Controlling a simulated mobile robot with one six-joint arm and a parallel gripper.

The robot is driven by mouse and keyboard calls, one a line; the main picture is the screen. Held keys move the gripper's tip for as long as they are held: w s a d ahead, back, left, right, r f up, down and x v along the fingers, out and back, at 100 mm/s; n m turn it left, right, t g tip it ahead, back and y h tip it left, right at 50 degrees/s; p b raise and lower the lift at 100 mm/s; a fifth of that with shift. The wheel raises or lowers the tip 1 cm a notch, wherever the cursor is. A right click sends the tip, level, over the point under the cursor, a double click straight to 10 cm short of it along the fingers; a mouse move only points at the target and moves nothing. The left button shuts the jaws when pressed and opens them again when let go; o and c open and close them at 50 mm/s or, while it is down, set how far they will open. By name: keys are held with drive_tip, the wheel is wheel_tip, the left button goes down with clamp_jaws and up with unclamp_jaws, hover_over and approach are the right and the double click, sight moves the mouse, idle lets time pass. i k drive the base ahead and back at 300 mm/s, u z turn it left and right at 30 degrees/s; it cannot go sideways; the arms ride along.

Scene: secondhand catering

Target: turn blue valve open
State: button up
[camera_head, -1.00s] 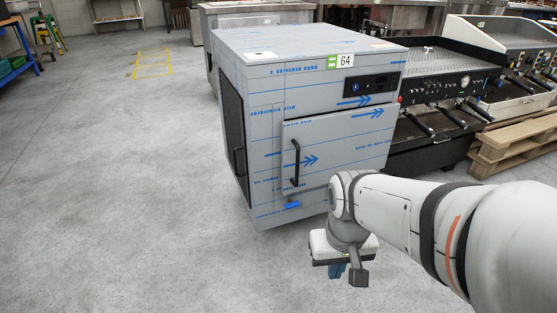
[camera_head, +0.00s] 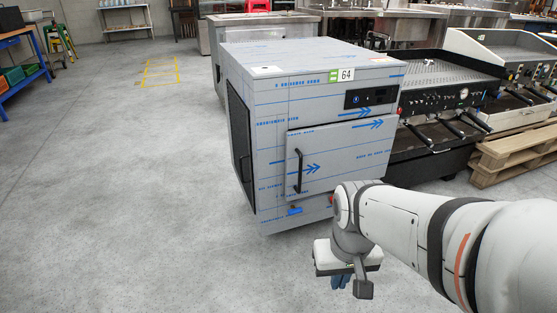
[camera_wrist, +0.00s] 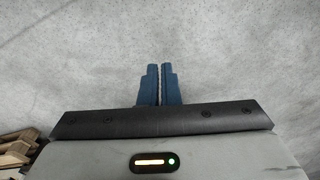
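The blue valve (camera_head: 294,211) shows as a small blue piece low on the front of a grey wrapped cabinet (camera_head: 270,165), below the door handle's lower end. It is too small to tell its setting. My gripper (camera_head: 340,282) hangs low over the floor in front of the cabinet, to the right of and nearer than the valve, apart from it. In the wrist view my gripper (camera_wrist: 160,85) has its two blue fingers almost together with nothing between them. The valve does not show in the wrist view, which has only bare floor beyond the fingers.
The cabinet door (camera_head: 338,155) is closed, with a black handle (camera_head: 298,171). A black coffee machine (camera_head: 445,100) and wooden pallets (camera_head: 510,155) stand to the right. The grey floor (camera_head: 130,200) to the left and in front is clear.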

sight(294, 211)
drive_tip(key=z, duration=2.4)
drive_tip(key=k, duration=1.25)
drive_tip(key=u, duration=1.65)
drive_tip(key=i, duration=1)
drive_tip(key=u, duration=0.05)
